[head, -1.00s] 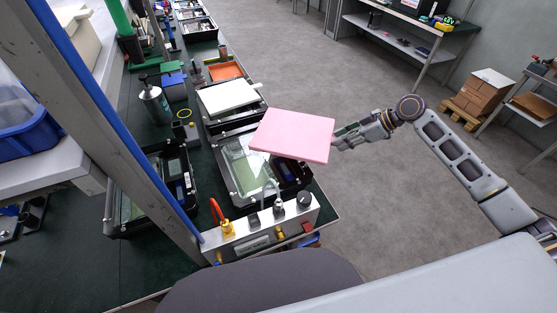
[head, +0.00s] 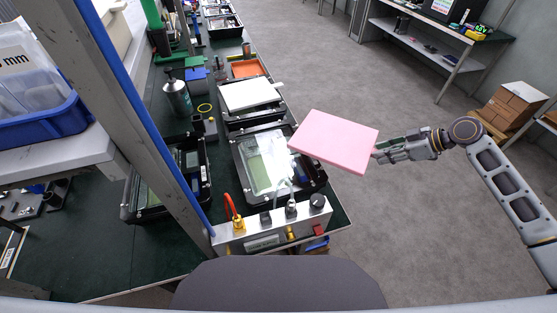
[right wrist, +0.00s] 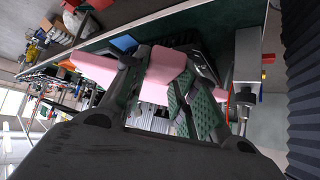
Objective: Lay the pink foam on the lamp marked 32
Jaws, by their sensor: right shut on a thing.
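The pink foam (head: 335,141) is a flat rectangular slab, held in the air by its right edge. My right gripper (head: 384,151) is shut on that edge; the right wrist view also shows the foam (right wrist: 163,66) between the fingers. The foam's left corner overlaps, in the head view, the right edge of the nearest open black lamp housing (head: 245,176), which has a glass front. A second lamp (head: 236,121) behind it carries a white slab. A third lamp (head: 204,185) stands left, partly behind a post. I cannot read any number 32. My left gripper is not in view.
A control box (head: 272,229) with knobs and a red cable stands at the bench's front edge. A grey post (head: 135,120) with a blue strip crosses the left side. An orange tray (head: 246,68) and a dark bottle (head: 177,97) are farther back.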

